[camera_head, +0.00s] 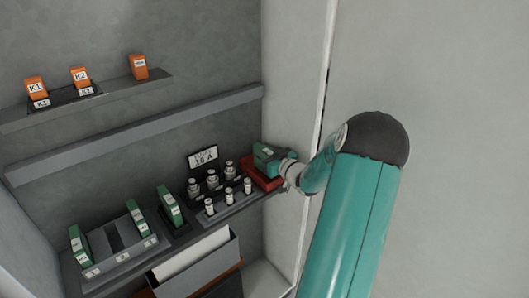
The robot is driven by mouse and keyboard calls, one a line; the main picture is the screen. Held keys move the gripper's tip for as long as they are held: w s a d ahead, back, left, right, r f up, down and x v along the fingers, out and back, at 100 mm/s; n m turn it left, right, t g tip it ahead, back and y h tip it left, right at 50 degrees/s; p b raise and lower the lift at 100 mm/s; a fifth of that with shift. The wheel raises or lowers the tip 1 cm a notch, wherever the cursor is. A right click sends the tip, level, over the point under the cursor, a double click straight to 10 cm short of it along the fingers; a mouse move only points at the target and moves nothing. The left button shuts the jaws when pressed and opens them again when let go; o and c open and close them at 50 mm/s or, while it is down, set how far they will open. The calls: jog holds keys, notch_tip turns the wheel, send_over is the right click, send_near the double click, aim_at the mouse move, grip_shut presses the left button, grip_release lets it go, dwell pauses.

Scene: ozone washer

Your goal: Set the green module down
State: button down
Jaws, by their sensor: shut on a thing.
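My gripper (283,165) is at the right end of the lower shelf, mostly hidden by its own wrist. It is shut on a green module (263,157), which is at a red tray (253,174). I cannot tell whether the module touches the tray.
The grey rack (120,262) has an open middle slot. Several small cylinders (212,182) stand by a "16 A" sign (203,158). Orange modules (81,77) sit on the upper shelf (150,83). A bin with a white sheet (193,257) is below. A wall edge is right of my gripper.

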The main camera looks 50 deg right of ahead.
jog(key=c, duration=1.3)
grip_release()
jog(key=shift+f, duration=0.1)
jog(key=shift+o, duration=0.2)
jog(key=s+a, duration=0.1)
jog(key=s, duration=1.1)
jog(key=shift+a, duration=0.15)
